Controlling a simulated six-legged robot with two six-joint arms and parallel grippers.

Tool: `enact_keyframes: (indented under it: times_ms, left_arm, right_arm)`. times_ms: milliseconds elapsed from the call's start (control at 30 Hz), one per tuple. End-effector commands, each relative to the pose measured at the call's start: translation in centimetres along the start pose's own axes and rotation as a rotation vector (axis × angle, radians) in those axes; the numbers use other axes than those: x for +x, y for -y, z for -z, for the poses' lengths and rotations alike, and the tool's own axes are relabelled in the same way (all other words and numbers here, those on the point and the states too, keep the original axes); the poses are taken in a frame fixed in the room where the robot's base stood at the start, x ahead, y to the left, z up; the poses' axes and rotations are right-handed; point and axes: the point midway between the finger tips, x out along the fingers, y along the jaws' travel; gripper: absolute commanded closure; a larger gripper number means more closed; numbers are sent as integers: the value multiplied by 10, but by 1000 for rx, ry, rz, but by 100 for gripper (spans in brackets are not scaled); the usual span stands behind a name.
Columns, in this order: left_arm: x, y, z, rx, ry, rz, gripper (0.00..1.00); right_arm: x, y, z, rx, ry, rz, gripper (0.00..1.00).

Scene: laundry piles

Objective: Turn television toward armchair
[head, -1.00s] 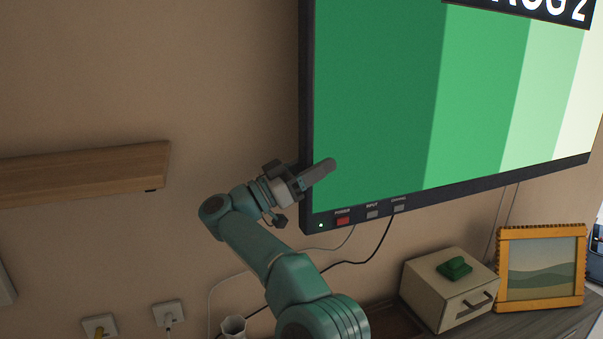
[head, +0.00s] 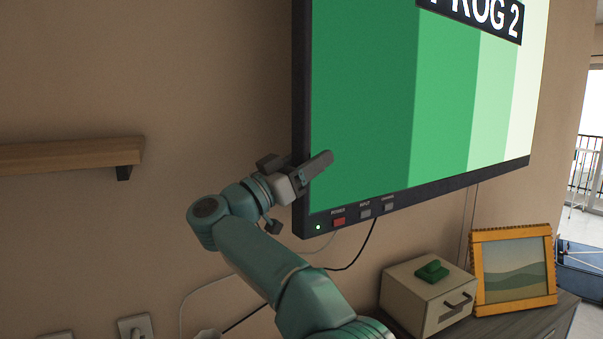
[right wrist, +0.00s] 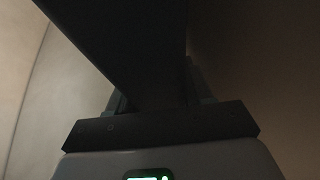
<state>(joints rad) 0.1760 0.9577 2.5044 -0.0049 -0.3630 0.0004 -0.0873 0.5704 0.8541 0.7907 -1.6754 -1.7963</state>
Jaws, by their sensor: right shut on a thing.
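The television (head: 385,110) hangs on the wall in the head view, showing green bands and part of the text "PROG 2". My right gripper (head: 309,170) is shut on its left edge, with one finger in front of the screen; the other finger is mostly hidden. In the right wrist view the dark television edge (right wrist: 125,40) runs into the jaws of my right gripper (right wrist: 155,98). The armchair is not in view. My left gripper is not in view.
A wooden shelf (head: 70,154) is on the wall at left. Below the television, a box with a handle (head: 425,300) and a framed picture (head: 513,270) stand on a cabinet (head: 545,318). Cables (head: 372,245) hang below the screen. A bright window with a railing (head: 588,170) is at far right.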

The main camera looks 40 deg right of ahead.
Motion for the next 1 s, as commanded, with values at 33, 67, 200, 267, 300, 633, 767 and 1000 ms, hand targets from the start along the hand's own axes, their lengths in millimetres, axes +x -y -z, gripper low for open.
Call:
enact_keyframes:
  times_ms: [33, 67, 200, 267, 300, 633, 767, 1000]
  left_arm:
    - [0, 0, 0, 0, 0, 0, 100]
    - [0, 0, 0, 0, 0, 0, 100]
    - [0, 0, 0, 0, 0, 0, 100]
    - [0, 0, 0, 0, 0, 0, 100]
    - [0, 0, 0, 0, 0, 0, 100]
    - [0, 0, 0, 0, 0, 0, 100]
    - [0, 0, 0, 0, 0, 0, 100]
    - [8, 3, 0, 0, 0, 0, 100]
  right_arm:
    - [1, -3, 0, -1, 5, -12, 100]
    - [1, -3, 0, -2, 6, -12, 100]
    - [0, -4, -1, -3, 8, -14, 100]
    - [-1, -4, -1, -4, 9, -13, 40]
    - [-2, -4, -1, -4, 10, -13, 30]
    - [-4, -4, 0, -2, 7, -8, 30]
    - [-5, -3, 0, -2, 7, -6, 30]
    - [-39, -2, -2, -2, 5, 0, 30]
